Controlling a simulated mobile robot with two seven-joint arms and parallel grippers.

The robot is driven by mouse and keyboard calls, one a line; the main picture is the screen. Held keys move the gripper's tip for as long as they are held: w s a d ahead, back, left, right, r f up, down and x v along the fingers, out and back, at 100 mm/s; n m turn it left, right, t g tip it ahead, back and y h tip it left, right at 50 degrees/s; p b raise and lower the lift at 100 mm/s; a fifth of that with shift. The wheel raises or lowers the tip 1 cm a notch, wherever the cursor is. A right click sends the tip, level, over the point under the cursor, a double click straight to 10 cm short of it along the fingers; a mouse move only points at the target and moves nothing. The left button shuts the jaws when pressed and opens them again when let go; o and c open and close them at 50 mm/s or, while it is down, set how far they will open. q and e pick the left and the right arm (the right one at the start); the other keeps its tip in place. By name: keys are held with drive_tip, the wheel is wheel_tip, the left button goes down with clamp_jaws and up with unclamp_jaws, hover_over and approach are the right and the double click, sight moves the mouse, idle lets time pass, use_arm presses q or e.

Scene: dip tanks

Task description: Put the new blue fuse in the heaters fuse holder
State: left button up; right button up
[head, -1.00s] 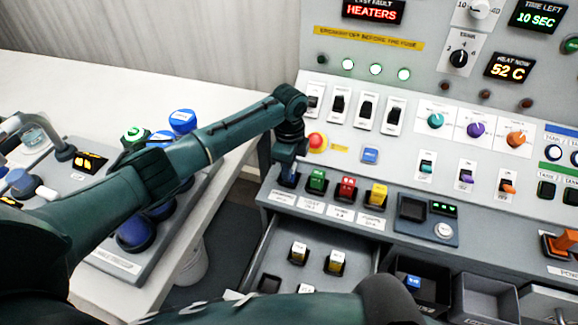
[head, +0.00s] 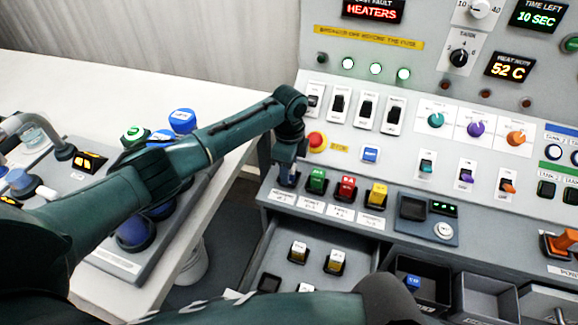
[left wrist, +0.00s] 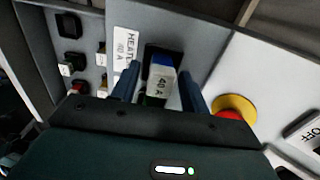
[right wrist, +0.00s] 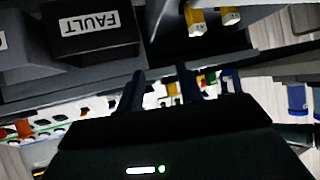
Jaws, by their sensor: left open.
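A blue-banded fuse (left wrist: 160,80) marked 40 A stands at the heaters holder, beside a label starting HEAT (left wrist: 125,50). My left gripper (left wrist: 158,88) is open, with one finger on each side of this fuse. In the head view my left gripper (head: 288,168) is over the leftmost place of the fuse row and hides most of it. How deep the fuse sits cannot be told. Another blue fuse (head: 413,282) lies in a dark bin (head: 432,268). My right gripper (right wrist: 160,88) has its fingers apart and nothing visible between them.
Green (head: 317,180), red (head: 346,187) and yellow (head: 377,194) fuses stand to the right in the row. An open drawer (head: 262,262) below holds white-and-yellow fuses. A red button (head: 317,141) and breaker switches (head: 338,104) are close above. The display reads HEATERS (head: 373,11).

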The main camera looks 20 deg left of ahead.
use_arm(q)
wheel_tip(320, 180, up, 12)
idle(0.4)
idle(0.3)
